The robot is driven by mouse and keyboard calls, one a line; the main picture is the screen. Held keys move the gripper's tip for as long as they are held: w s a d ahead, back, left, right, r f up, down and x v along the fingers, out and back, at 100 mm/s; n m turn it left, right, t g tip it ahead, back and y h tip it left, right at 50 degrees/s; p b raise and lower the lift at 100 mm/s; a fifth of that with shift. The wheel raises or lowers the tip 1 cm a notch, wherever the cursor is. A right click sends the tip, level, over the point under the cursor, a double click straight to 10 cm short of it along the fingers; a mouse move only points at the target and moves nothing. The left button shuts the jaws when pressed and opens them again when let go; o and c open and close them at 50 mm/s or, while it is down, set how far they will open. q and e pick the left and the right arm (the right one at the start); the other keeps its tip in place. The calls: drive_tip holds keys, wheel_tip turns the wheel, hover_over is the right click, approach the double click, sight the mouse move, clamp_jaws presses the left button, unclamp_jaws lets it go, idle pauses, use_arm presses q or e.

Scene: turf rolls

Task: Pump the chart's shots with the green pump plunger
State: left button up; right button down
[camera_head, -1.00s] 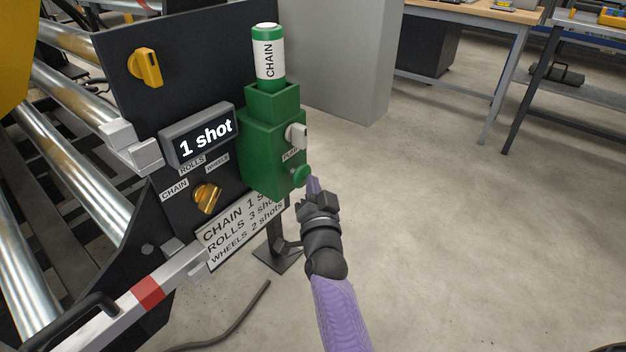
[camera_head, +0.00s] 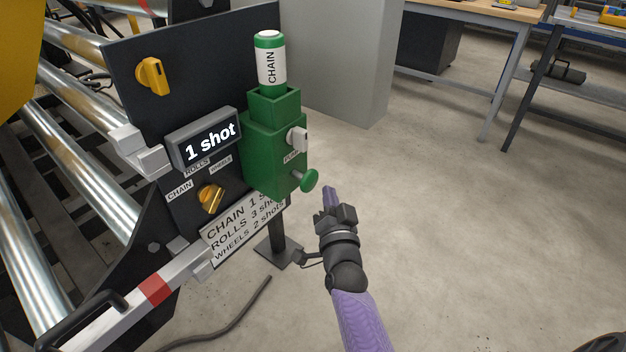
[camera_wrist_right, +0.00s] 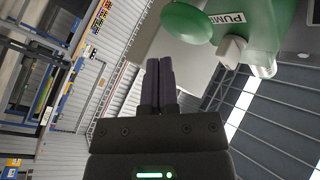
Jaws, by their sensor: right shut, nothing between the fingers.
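The green pump box (camera_head: 272,150) is mounted on the dark panel, with a CHAIN cartridge (camera_head: 270,62) upright in its top. Its round green plunger (camera_head: 309,180) stands out from the box on a short rod. The plunger knob also shows in the right wrist view (camera_wrist_right: 188,22). The display (camera_head: 208,139) reads "1 shot". The chart (camera_head: 240,232) reads CHAIN 1, ROLLS 3 shots, WHEELS 2 shots, its right part covered by the box. My right gripper (camera_head: 330,192) is shut and empty, apart from the plunger, to its lower right. My left gripper is not in view.
A yellow selector knob (camera_head: 211,198) sits among the CHAIN, ROLLS and WHEELS labels. Another yellow knob (camera_head: 152,76) is higher on the panel. A white knob (camera_head: 298,138) is on the box above the plunger.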

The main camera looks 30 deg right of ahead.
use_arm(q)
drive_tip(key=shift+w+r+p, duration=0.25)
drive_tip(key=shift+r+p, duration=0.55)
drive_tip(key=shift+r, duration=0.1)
use_arm(e)
drive_tip(key=s, duration=0.1)
drive_tip(key=s+d, duration=0.1)
drive_tip(key=s, duration=0.1)
drive_tip(key=shift+s+d, duration=0.25)
drive_tip(key=shift+s, duration=0.1)
